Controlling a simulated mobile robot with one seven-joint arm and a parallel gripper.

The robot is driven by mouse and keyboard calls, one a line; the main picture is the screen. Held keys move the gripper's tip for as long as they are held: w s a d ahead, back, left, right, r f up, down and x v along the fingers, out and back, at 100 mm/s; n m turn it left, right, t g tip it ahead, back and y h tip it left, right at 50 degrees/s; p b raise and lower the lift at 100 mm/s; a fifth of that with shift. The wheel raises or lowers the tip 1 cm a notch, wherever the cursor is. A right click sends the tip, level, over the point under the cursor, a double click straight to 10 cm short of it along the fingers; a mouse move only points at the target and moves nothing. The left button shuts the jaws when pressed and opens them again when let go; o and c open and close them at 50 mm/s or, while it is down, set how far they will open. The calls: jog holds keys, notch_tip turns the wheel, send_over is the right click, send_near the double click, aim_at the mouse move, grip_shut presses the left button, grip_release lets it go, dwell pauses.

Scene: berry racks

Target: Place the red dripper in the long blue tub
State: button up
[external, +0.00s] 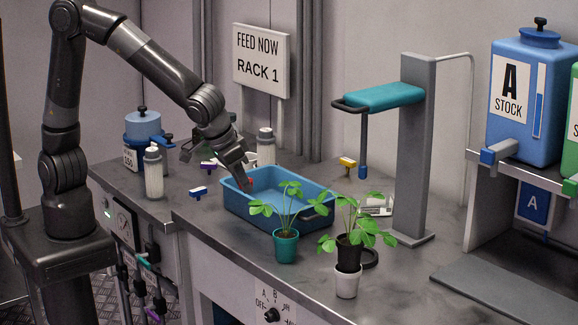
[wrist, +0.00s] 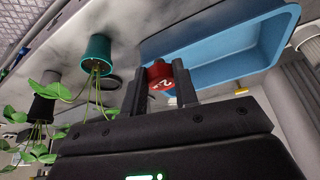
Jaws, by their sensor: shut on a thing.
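The long blue tub (external: 262,212) stands on the grey counter, left of the two potted plants. It also shows in the wrist view (wrist: 222,72), with its inside empty where I see it. My gripper (external: 246,184) points down at the left end of the tub. In the wrist view my gripper (wrist: 160,88) is shut on the red dripper (wrist: 159,72), which has a white mark. The dripper shows only as a small red spot (external: 251,181) in the external view. It overlaps the tub's left end there; its exact height above the tub floor is unclear.
A plant in a teal pot (external: 286,246) and one in a black pot on a white cup (external: 348,284) stand in front of the tub. A grey stand (external: 415,150) rises at right.

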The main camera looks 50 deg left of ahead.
jog(key=shift+n+y, duration=0.3)
jog(key=shift+n, duration=0.3)
jog(key=w+a+f, duration=0.2)
jog(key=w, duration=0.2)
jog(key=w+a+f, duration=0.1)
jog(key=w+f, duration=0.2)
jog(key=w, duration=0.2)
jog(key=w+a+f, duration=0.2)
jog(key=w, duration=0.2)
jog(key=shift+w+a+f, duration=0.15)
jog(key=shift+w+a, duration=0.15)
jog(key=shift+w, duration=0.05)
jog(key=shift+w+f, duration=0.1)
jog(key=shift+f, duration=1.95)
jog(key=shift+f, duration=0.15)
jog(key=o, duration=0.9)
jog(key=shift+o, duration=0.2)
